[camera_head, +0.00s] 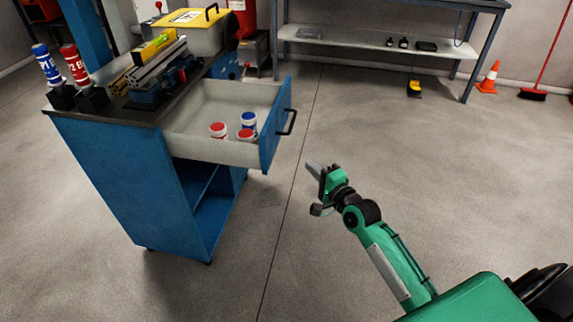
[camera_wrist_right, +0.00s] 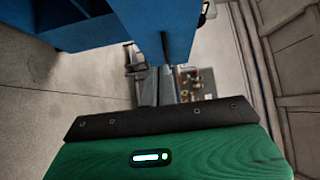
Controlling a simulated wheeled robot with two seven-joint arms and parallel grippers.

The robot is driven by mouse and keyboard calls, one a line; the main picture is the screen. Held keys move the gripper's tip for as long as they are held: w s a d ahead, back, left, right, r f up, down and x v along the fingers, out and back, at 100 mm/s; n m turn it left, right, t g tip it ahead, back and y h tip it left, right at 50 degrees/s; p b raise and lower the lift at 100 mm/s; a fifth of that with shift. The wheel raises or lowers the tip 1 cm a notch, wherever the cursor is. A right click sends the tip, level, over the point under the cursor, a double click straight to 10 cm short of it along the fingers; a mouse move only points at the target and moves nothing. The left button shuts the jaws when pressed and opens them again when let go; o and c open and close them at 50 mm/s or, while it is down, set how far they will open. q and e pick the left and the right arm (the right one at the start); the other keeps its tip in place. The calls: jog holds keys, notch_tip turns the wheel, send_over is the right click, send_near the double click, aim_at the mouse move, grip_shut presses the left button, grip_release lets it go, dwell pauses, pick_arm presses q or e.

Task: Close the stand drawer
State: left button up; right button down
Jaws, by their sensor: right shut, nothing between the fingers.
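The blue stand (camera_head: 135,185) is at the left in the head view. Its drawer (camera_head: 216,151) is pulled out to the right, with a pale inside and a blue front (camera_head: 273,128). A dark bar handle (camera_head: 289,122) is on that front. Three small jars (camera_head: 248,121) with red or blue lids are in the drawer. My right gripper (camera_head: 314,190) is shut and empty, to the right of the drawer front and apart from it in the picture. In the right wrist view, blue panels fill the upper part. My left gripper is not in view.
Two labelled bottles (camera_head: 75,66), blue and red, stand on the stand's top among tools and a yellow-lidded case (camera_head: 188,22). An open shelf space is below the drawer. A workbench (camera_head: 375,47), orange cone (camera_head: 489,78) and red broom (camera_head: 534,94) are at the back. The floor (camera_head: 480,180) to the right is clear.

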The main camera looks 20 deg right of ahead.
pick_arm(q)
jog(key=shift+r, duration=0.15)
pick_arm(e)
jog(key=shift+w+a, duration=0.85)
jog(key=shift+w, duration=1.05)
jog(key=shift+w+a, duration=0.8)
jog(key=shift+w, duration=1.05)
jog(key=shift+w+a, duration=0.85)
jog(key=shift+w, duration=1.05)
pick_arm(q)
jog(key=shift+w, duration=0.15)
pick_arm(e)
jog(key=shift+w+a, duration=0.1)
